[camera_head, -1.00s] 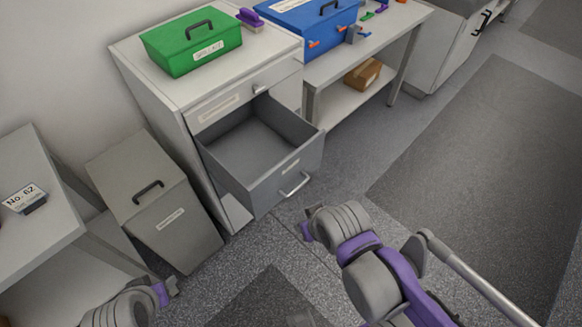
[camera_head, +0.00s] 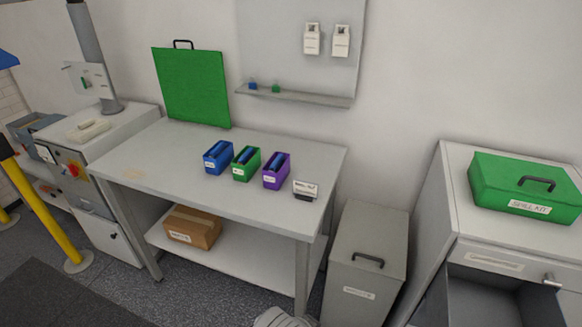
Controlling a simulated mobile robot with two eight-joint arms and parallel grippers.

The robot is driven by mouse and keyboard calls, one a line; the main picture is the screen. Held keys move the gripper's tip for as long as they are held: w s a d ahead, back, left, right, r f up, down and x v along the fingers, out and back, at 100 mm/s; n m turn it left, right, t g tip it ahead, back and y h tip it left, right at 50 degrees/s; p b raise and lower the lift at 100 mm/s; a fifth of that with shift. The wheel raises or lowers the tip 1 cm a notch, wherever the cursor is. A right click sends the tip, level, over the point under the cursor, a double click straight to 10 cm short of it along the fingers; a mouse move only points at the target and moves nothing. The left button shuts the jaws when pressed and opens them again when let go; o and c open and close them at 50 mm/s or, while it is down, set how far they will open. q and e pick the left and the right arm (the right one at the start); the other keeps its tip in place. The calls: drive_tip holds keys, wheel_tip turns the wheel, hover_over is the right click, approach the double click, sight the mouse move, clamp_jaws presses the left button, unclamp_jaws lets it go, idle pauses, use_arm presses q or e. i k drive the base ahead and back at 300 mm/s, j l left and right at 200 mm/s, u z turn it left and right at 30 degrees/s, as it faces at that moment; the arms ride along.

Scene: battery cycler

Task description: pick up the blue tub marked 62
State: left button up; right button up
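A small blue tub (camera_head: 217,157) stands upright on the white table (camera_head: 140,158), leftmost of three tubs in a row. It has a pale label on its front, too small to read. A green tub (camera_head: 245,163) and a purple tub (camera_head: 276,170) stand to its right. A small sign (camera_head: 306,188) stands right of the purple tub; it read "No. 62" in the earlier view. Neither gripper shows now; only a grey piece of my arm shows at the bottom edge.
A green panel with a handle (camera_head: 192,87) stands at the table's back. A cardboard box (camera_head: 192,227) lies on the lower shelf. A grey bin (camera_head: 367,262) and the cabinet with an open drawer (camera_head: 497,302) stand right. A yellow post (camera_head: 42,205) stands left.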

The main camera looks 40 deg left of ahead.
sight(213, 166)
drive_tip(key=u, duration=1.9)
drive_tip(key=i+u, duration=0.25)
drive_tip(key=i, duration=0.25)
drive_tip(key=i+u, duration=0.25)
drive_tip(key=i, duration=0.3)
drive_tip(key=i+l+u, duration=0.25)
drive_tip(key=i, duration=0.2)
